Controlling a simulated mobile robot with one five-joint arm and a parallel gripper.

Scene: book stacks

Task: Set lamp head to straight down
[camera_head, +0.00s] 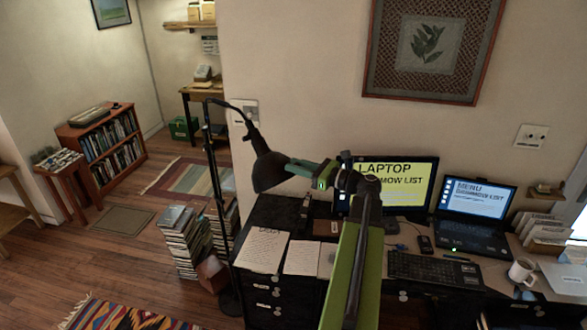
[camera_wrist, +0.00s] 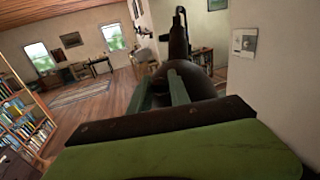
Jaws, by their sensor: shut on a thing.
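The dark floor lamp stands left of the desk, on a thin upright pole (camera_head: 215,190) with a curved arm at the top. Its lamp head (camera_head: 268,168) hangs from that arm over the desk's left end, with its wide end low and a slight tilt. My gripper (camera_head: 292,170) reaches it from the right and is shut on the head's side. In the wrist view the lamp head (camera_wrist: 205,86) fills the middle, with the green fingers of my gripper (camera_wrist: 172,92) against it. The inside of the shade is hidden.
The black desk (camera_head: 285,215) holds papers, a monitor (camera_head: 400,185), a laptop (camera_head: 475,215), a keyboard (camera_head: 435,270) and a white mug (camera_head: 521,270). Stacks of books (camera_head: 188,240) stand on the floor by the pole. A low bookcase (camera_head: 105,150) is at the far left.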

